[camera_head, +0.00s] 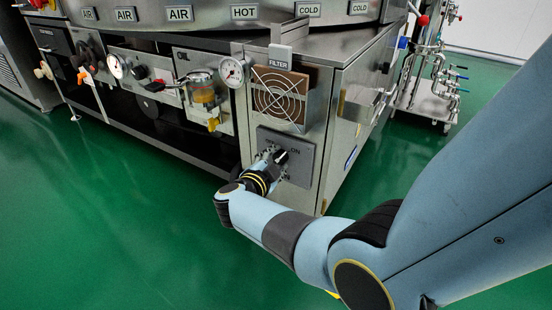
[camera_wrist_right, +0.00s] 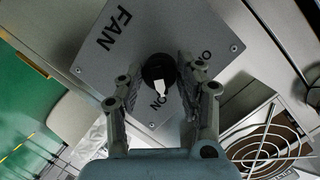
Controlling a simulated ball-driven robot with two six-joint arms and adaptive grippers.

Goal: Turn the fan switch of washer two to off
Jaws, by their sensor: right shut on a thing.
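The grey fan switch panel (camera_head: 308,159) is on the front of the steel cabinet, below the filter grille. In the wrist view the panel (camera_wrist_right: 105,62) carries the word FAN. The round black knob (camera_wrist_right: 157,68) sits between the two fingers of my right gripper (camera_wrist_right: 160,72), which is shut on it. The knob's white pointer (camera_wrist_right: 159,90) points down, toward a label reading ON. Another label at the right is partly hidden by a finger. My left gripper is out of view.
The filter grille (camera_head: 280,98) and a round gauge (camera_head: 233,71) are above the panel. An oil unit (camera_head: 207,92) is to the left. The green floor (camera_head: 110,220) in front is clear. A piping cart (camera_head: 432,85) stands at the back right.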

